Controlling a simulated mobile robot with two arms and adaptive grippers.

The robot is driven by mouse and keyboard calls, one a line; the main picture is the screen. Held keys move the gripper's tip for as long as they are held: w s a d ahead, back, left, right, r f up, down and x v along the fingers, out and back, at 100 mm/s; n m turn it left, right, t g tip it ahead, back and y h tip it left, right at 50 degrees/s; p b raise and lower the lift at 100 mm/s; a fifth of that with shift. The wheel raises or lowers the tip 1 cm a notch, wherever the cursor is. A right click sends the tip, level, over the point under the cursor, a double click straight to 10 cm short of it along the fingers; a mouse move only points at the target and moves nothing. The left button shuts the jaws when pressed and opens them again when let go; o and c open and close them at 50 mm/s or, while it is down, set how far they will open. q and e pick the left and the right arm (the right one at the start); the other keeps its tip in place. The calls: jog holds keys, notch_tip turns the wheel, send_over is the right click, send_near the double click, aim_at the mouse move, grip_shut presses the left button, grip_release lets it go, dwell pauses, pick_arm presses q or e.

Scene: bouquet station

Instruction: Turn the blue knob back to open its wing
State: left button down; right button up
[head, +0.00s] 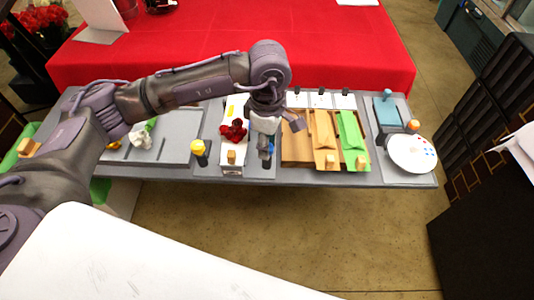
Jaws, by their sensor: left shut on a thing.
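My left gripper (265,150) points down over the middle of the grey table, at the right side of a narrow white stand with red flowers (233,131). It is shut on the blue knob (270,148), which is mostly hidden by the fingers, with only a little blue showing. A yellow knob (199,147) stands on the left side of the white stand. The wing by the blue knob is mostly covered by my gripper and wrist, so its position cannot be told. My right gripper is not in view.
Right of my gripper lies a wooden tray (296,155) with tan and green wrapping pieces (351,135). A white round plate with coloured dots (411,153) and a blue pad (387,111) are at the far right. A red-covered table (330,55) stands behind.

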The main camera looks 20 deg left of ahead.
pick_arm(q)
jog(key=m+b, duration=0.1)
jog(key=b, duration=0.1)
jog(key=m+b, duration=0.2)
jog(key=shift+w+f, duration=0.1)
jog(key=shift+f, duration=0.15)
jog(key=shift+r+m+b, duration=0.25)
jog(key=shift+m+b, duration=0.95)
jog(key=shift+b, duration=0.2)
jog(key=c, duration=0.8)
grip_release()
notch_tip(320, 180, up, 12)
jog(key=shift+d, duration=0.15)
jog(key=shift+w, duration=0.1)
